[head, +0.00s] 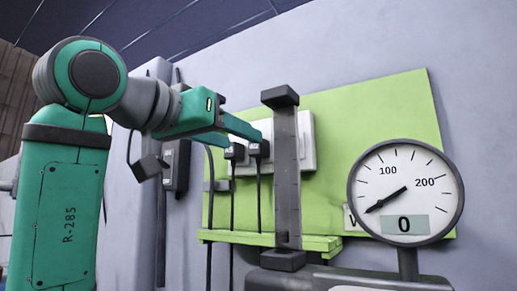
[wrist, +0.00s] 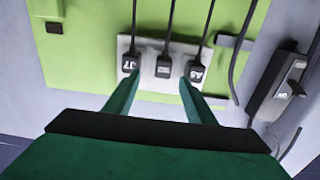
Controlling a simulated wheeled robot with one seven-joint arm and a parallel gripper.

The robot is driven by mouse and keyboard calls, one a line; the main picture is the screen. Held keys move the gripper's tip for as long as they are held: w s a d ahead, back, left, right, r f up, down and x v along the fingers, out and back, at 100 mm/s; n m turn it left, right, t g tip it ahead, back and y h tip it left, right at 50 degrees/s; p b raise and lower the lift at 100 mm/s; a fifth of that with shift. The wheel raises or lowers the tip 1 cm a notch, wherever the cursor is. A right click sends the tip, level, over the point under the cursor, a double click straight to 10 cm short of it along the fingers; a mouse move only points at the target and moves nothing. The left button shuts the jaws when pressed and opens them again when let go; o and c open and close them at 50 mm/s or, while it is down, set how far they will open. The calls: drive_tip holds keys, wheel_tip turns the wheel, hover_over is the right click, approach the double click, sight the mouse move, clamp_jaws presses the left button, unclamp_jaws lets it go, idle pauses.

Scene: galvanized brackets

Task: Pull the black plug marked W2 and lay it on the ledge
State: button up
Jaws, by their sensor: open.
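Three black plugs with cords sit in a white socket strip (wrist: 150,45) in the wrist view: a left plug (wrist: 131,64), a middle plug (wrist: 163,68) and a right plug (wrist: 194,70). Their labels appear turned over and are too small to read, so I cannot tell which is W2. My gripper (wrist: 160,80) is open and empty, its fingers reaching toward the strip on either side of the middle plug. I cannot tell whether they touch it. In the head view two plugs show beside the fingers. The green ledge (head: 222,236) runs below the strip.
A grey upright post (head: 287,165) stands before the strip and hides part of it. A round dial gauge (head: 405,180) reading 0 stands at the right. A dark switch box (wrist: 278,88) is on the wall to the side. Cords hang down past the ledge.

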sight(255, 146)
drive_tip(key=x, duration=0.7)
drive_tip(key=shift+w+a, duration=0.1)
drive_tip(key=shift+w, duration=0.65)
drive_tip(key=shift+d, duration=0.45)
drive_tip(key=shift+w+a, duration=0.1)
drive_tip(key=shift+a, duration=0.2)
drive_tip(key=shift+d, duration=0.2)
clamp_jaws()
drive_tip(key=shift+v, duration=3.05)
